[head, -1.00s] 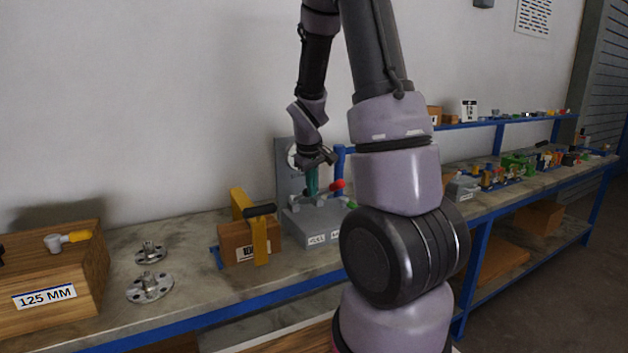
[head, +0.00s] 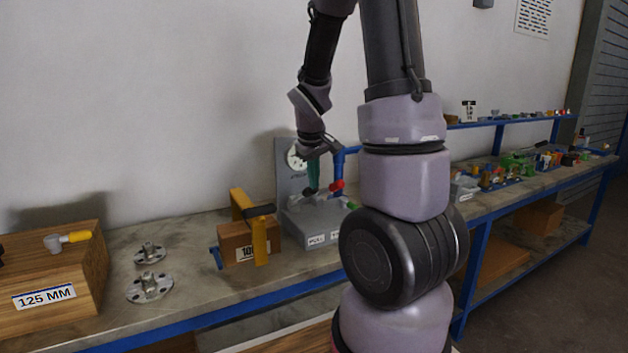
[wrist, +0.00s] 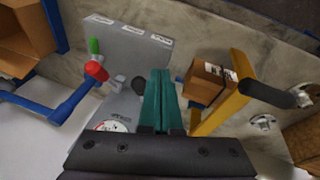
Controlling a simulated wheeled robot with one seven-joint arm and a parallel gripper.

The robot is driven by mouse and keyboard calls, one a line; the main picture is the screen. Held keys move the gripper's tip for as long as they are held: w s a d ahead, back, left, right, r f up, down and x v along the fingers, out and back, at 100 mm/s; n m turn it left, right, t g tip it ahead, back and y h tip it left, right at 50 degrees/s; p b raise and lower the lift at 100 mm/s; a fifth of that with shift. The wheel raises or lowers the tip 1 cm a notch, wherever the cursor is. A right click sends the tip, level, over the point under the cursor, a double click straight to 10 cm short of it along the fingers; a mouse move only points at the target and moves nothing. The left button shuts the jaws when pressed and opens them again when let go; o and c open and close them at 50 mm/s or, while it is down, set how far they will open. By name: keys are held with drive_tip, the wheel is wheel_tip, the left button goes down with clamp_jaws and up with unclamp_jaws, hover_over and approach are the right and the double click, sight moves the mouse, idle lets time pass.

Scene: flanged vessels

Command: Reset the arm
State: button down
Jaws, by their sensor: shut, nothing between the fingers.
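My gripper (head: 313,176) hangs from my arm above the grey test stand (head: 308,228) on the bench, its fingers pointing down. In the wrist view, its two teal fingers (wrist: 161,100) lie together, shut and empty. The grey stand (wrist: 125,52) with its white labels is beneath and beyond the fingertips. The stand's round gauge (head: 296,157) shows just left of my wrist in the head view. Part of the stand is hidden behind my arm.
A blue pipe with a red handle (head: 336,186) stands close to the right of my gripper. Two metal flanges (head: 150,287) lie farther left, near a wooden 125 MM box (head: 50,285).

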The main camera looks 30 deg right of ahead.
idle(0.4)
drive_tip(key=s+a+r+m+t+y, duration=0.2)
drive_tip(key=s+a+r, duration=0.4)
drive_tip(key=s+r, duration=0.3)
drive_tip(key=s+a+r+m+t+y, duration=0.2)
drive_tip(key=s+a+r+m, duration=0.2)
drive_tip(key=s+r, duration=0.5)
drive_tip(key=shift+a+r, duration=0.75)
drive_tip(key=shift+a, duration=0.3)
idle(0.8)
